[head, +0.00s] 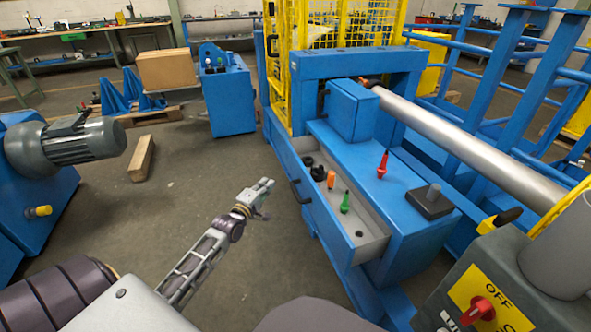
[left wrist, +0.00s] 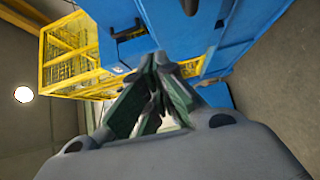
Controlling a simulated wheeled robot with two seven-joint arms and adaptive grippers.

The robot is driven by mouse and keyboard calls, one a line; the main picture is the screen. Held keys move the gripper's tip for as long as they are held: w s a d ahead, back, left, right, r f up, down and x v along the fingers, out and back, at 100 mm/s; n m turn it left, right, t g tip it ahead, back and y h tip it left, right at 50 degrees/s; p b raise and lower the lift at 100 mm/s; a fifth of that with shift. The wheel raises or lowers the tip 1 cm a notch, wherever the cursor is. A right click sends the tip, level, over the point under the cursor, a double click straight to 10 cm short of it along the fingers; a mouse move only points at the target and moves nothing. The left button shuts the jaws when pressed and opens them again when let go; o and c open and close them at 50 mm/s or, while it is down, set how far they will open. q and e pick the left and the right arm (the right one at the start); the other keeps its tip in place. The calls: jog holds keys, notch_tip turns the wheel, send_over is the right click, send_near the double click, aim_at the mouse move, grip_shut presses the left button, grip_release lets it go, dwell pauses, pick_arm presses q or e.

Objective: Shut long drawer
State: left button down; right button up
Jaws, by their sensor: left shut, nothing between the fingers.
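The long drawer (head: 330,206) is a blue-fronted drawer with a grey inside, in the side of the blue machine bench (head: 392,205). It stands pulled open toward the left in the head view. A dark handle (head: 301,192) sits on its front. My left gripper (head: 265,184) is shut and empty, to the left of the drawer front and apart from it. In the left wrist view the shut fingers (left wrist: 155,95) point toward blue machine parts. My right gripper is not in view.
A red-tipped tool (head: 382,164) stands on the bench top. A control box (head: 480,295) is at the lower right.

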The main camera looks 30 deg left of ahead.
pick_arm(q)
jog(key=shift+w+r, duration=0.15)
jog(key=shift+r, duration=0.15)
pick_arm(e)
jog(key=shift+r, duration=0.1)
pick_arm(q)
jog(key=shift+d, duration=0.1)
jog(key=shift+w, duration=0.2)
jog(key=b, duration=0.4)
send_near(296, 160)
jog(key=shift+w+a, duration=0.9)
jog(key=shift+a, duration=0.7)
jog(key=shift+w+d+b, duration=0.95)
jog(key=shift+w+d, duration=0.35)
jog(key=shift+w, duration=0.15)
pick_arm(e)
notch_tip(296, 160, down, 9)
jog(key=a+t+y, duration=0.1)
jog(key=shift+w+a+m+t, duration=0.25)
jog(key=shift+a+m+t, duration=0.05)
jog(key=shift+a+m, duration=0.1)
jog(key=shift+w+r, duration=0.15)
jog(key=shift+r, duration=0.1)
pick_arm(q)
jog(key=shift+w+d, duration=0.1)
